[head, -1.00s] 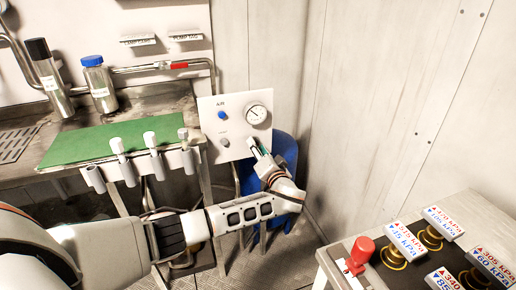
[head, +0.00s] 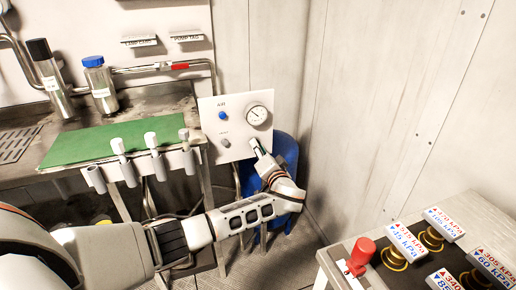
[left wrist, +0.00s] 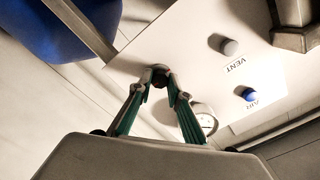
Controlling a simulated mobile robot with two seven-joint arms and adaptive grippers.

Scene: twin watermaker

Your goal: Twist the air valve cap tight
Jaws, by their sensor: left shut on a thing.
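The white air panel (head: 209,120) stands at the bench's right end, with a blue AIR knob (head: 222,115), a grey VENT knob (head: 226,143) and a round gauge (head: 256,115). My left gripper (head: 255,143) is at the panel's lower right, below the gauge. In the left wrist view its green-lined fingers (left wrist: 159,82) close around a small dark cap (left wrist: 160,76), seemingly the air valve cap. The fingertips hide most of it, so I cannot tell how far it is screwed on. My right gripper is not in view.
A blue bin (head: 286,150) stands behind my left wrist, near the wall. A green mat (head: 85,146) and a blue-capped bottle (head: 100,84) are on the bench. A table with a red knob (head: 362,250) and several labelled weights (head: 404,240) stands at front right.

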